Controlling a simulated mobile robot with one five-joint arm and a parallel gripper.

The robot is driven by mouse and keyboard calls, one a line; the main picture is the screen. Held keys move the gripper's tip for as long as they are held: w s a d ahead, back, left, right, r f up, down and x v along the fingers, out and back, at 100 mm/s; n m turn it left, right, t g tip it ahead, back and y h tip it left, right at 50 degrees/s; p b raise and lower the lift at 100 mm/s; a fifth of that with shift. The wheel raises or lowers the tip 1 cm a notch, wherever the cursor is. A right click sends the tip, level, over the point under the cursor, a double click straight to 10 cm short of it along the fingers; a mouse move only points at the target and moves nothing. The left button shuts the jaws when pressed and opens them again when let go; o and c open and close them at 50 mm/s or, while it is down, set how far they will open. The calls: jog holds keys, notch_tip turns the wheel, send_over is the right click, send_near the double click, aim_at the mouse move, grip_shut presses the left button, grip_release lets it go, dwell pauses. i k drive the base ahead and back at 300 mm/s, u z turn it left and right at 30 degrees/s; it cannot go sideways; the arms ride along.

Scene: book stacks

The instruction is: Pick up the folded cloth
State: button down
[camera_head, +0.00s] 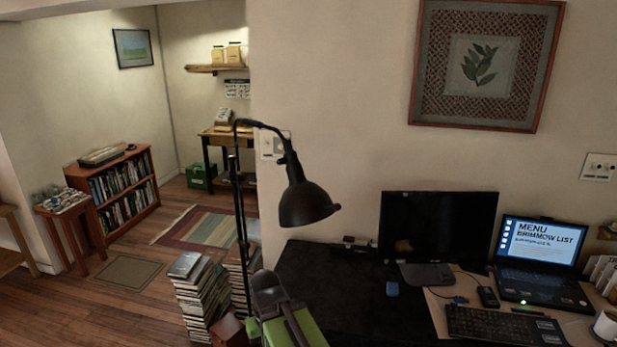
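I cannot make out a folded cloth with certainty. A small blue item (392,288) lies on the black desk top (330,285), left of the keyboard; it is too small to tell what it is. A grey and green piece of my arm (300,328) rises at the bottom centre, beside the desk's left edge. Its far end is dark grey; my gripper's fingers cannot be told apart there, and nothing held shows.
A black lamp (305,205) rises just beyond my arm. Book stacks (198,300) stand on the floor to its left. A monitor (437,228), laptop (543,250) and keyboard (505,325) fill the desk's right.

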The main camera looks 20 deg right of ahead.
aim_at(392, 291)
jog(key=z, duration=1.55)
